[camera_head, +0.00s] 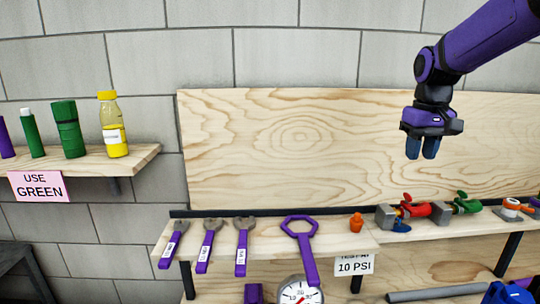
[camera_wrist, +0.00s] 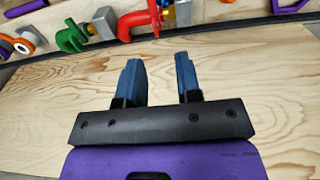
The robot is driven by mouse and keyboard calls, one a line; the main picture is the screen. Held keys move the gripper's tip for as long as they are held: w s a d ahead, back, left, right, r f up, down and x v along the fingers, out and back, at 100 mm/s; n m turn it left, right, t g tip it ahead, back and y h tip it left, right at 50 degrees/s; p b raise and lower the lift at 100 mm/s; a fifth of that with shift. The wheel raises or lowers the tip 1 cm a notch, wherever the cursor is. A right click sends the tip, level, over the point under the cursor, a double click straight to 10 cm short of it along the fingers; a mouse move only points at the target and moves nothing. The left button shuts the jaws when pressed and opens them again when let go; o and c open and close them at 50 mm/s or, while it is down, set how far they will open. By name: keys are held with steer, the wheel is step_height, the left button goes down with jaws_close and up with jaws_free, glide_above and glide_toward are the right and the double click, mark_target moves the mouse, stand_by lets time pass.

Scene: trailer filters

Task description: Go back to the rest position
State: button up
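My gripper (camera_head: 421,148) hangs from the purple arm at the upper right of the head view, in front of the wooden backboard (camera_head: 290,140) and above the shelf. Its blue fingers point down. In the wrist view my gripper (camera_wrist: 160,75) shows its two blue fingers apart with nothing between them. It is open and empty, clear of the valves.
A left shelf (camera_head: 90,163) holds bottles. A gauge (camera_head: 299,292) sits lower down.

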steer(key=s+a+t, duration=0.2)
steer(key=s+a, duration=0.1)
steer(key=s, duration=0.9)
steer(key=s+a+t, duration=0.2)
steer(key=s+a, duration=0.1)
steer(key=s, duration=0.9)
steer(key=shift+s+f+t, duration=0.2)
steer(key=shift+s+t, duration=0.15)
steer(key=shift+t, duration=0.05)
